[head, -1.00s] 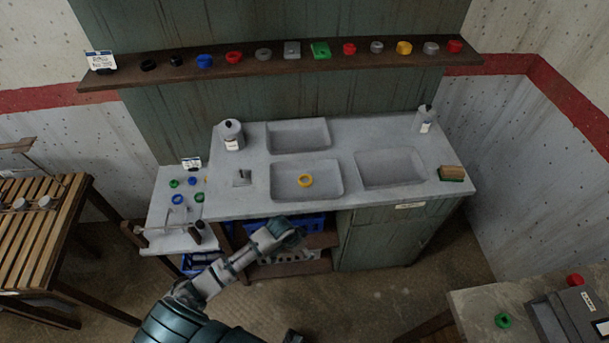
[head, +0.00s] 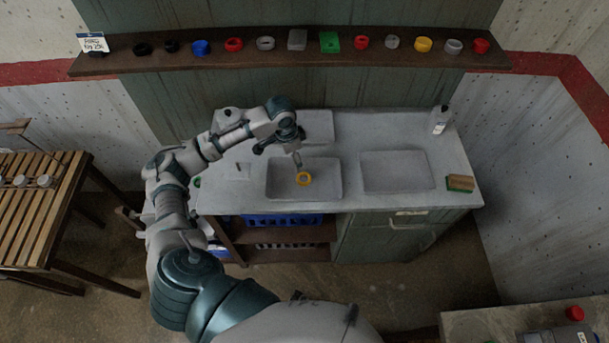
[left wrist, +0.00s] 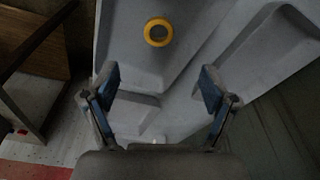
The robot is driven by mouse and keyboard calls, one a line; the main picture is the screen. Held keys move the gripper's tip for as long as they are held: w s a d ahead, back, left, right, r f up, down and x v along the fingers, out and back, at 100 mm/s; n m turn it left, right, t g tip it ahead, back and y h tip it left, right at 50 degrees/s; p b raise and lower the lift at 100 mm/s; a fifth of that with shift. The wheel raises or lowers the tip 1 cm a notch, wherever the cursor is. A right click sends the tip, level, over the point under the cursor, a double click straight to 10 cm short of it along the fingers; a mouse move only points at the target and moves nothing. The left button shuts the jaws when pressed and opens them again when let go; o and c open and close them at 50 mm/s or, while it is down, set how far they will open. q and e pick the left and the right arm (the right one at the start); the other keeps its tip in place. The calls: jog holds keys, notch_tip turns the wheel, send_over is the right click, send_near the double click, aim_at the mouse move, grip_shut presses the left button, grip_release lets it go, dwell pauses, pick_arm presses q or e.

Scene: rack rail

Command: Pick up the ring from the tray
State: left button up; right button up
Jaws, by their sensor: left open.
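A yellow ring (head: 303,178) lies flat in the front middle tray (head: 284,190), a grey basin-like recess in the counter. My left gripper (head: 297,160) is above the back part of this tray, close to the ring in the picture but apart from it. In the left wrist view the gripper (left wrist: 158,88) is open, with nothing between its blue-padded fingers. The ring (left wrist: 158,32) shows whole there, beyond the fingertips near the top of the picture. My right gripper is not in view.
A second grey tray (head: 395,187) lies to the right, and another (head: 318,127) behind, partly hidden by my arm. A bottle (head: 440,119) and a sponge (head: 460,183) stand at the counter's right end. A shelf (head: 280,68) with several rings and blocks runs along the back wall.

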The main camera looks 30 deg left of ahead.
pick_arm(q)
send_over(304, 180)
jog(key=f, duration=0.7)
jog(key=shift+s+a+f, duration=0.35)
jog(key=shift+f, duration=0.05)
jog(key=f, duration=0.5)
jog(key=shift+w+f, duration=0.2)
jog(key=shift+w, duration=0.15)
jog(key=shift+s+d+r, duration=0.1)
jog(key=shift+d, duration=0.05)
jog(key=c, duration=1.3)
jog(key=shift+o, duration=0.2)
